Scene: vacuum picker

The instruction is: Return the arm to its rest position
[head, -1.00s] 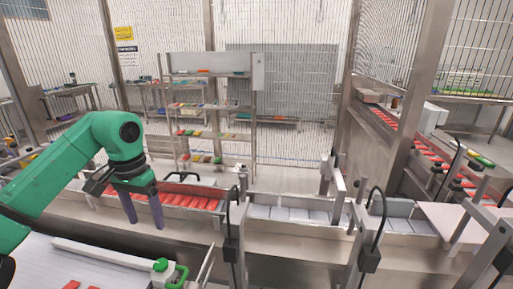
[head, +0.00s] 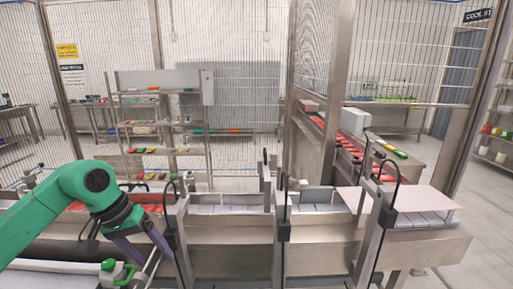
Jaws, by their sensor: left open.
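My left arm, green with black joints, comes in from the left in the head view. My left gripper (head: 143,250) has two purple-grey fingers and hangs in front of the conveyor line. It is open, and I see nothing between its fingers. Red packs (head: 150,208) lie in a trough behind the arm, partly hidden by it. My right gripper is not in view.
A metal conveyor (head: 320,232) with white packs runs across the middle. Upright posts (head: 281,210) with black cables stand along it. A green-handled clamp (head: 118,271) is at lower left. A shelf rack (head: 160,125) and mesh fence stand behind. Floor shows at lower right.

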